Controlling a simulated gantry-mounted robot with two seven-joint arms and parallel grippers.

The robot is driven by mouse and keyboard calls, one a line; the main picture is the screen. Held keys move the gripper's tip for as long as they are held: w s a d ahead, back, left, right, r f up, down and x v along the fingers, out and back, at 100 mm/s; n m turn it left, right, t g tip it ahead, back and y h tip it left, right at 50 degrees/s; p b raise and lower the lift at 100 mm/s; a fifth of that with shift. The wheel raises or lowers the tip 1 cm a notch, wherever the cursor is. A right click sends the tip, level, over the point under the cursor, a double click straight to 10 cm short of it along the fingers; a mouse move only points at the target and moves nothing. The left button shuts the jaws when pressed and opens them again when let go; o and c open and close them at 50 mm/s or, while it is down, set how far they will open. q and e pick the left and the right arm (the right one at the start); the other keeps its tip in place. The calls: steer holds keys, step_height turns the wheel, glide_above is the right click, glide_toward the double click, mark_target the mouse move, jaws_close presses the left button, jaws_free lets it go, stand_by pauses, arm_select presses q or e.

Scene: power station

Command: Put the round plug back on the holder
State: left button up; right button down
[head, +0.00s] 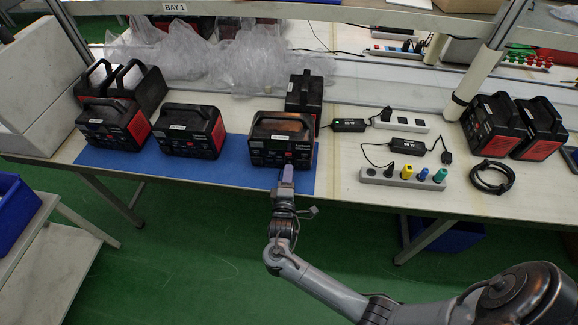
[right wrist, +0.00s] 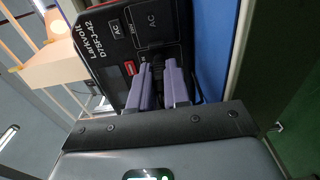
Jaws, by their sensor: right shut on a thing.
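My left gripper is not in view.
Other power stations stand to the left (head: 193,131), behind (head: 305,95) and at the right (head: 493,125). Black adapters (head: 411,144) with cables, a white power strip (head: 402,122) and a coiled cable (head: 492,177) lie around the grey strip. Clear plastic bags (head: 215,60) lie behind.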

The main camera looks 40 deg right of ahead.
steer(key=shift+p+v, duration=0.7)
steer(key=shift+v, duration=0.35)
steer(key=shift+s+a+p, duration=0.35)
steer(key=shift+s+a, duration=0.1)
steer(key=shift+a, duration=0.05)
